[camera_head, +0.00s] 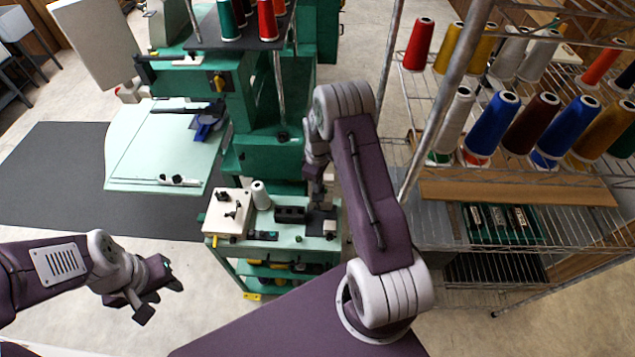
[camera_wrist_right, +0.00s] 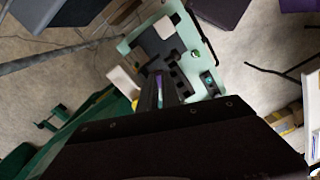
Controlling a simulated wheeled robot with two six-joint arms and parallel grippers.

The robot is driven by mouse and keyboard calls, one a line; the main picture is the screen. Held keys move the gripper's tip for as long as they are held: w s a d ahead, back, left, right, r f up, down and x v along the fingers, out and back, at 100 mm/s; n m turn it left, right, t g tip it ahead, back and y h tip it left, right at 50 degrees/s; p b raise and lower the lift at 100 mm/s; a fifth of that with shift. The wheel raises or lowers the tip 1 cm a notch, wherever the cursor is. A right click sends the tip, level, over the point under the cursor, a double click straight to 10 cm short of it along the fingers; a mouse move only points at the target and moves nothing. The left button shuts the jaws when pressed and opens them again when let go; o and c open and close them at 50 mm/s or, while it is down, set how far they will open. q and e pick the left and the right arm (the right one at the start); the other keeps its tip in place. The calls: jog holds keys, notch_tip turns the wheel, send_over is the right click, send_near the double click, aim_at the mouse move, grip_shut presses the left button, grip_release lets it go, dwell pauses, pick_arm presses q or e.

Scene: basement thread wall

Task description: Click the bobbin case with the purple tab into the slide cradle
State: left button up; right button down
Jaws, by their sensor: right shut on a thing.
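My right gripper (camera_head: 322,190) is over the right end of the work cart, partly hidden by its own arm. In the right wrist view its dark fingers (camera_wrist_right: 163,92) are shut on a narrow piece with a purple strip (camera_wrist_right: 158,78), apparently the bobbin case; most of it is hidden. A black slotted block (camera_head: 290,213) stands on the cart beside the gripper; it also shows in the right wrist view (camera_wrist_right: 181,82). I cannot tell whether this block is the slide cradle. My left gripper (camera_head: 152,298) is open and empty at the lower left, away from the cart.
The cart top (camera_head: 280,242) also holds a cream box (camera_head: 228,211), a white thread cone (camera_head: 261,195), and a dark mat with a small white block (camera_head: 329,228). The green machine (camera_head: 265,150) rises behind. A wire rack of thread cones (camera_head: 490,122) stands right, its post near my right arm.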

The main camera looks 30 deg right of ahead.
jog(key=shift+f+b, duration=0.6)
jog(key=shift+f, duration=0.7)
jog(key=shift+r, duration=0.1)
jog(key=shift+f, duration=0.2)
jog(key=shift+f+b, duration=0.5)
jog(key=shift+b, duration=0.05)
jog(key=c, duration=1.5)
grip_release()
jog(key=shift+r, duration=0.1)
